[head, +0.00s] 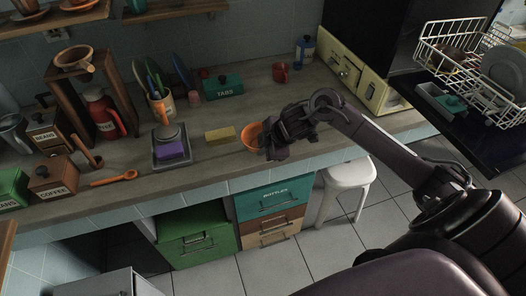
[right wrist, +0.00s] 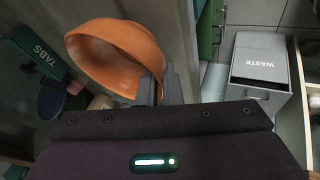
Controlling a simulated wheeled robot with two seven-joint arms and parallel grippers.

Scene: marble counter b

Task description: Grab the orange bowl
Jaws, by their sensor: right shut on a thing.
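The orange bowl (head: 251,136) is near the counter's front edge in the head view, partly hidden behind my right gripper (head: 272,139). In the right wrist view the bowl (right wrist: 115,55) is large and tilted, with its rim between the fingers of my right gripper (right wrist: 160,88). The right gripper is shut on the bowl's rim. I cannot tell whether the bowl touches the counter. My left gripper is in neither view.
A yellow sponge (head: 219,134) lies just left of the bowl. A tray with a purple sponge (head: 171,150) is further left. A white stool (head: 347,176) stands below the counter.

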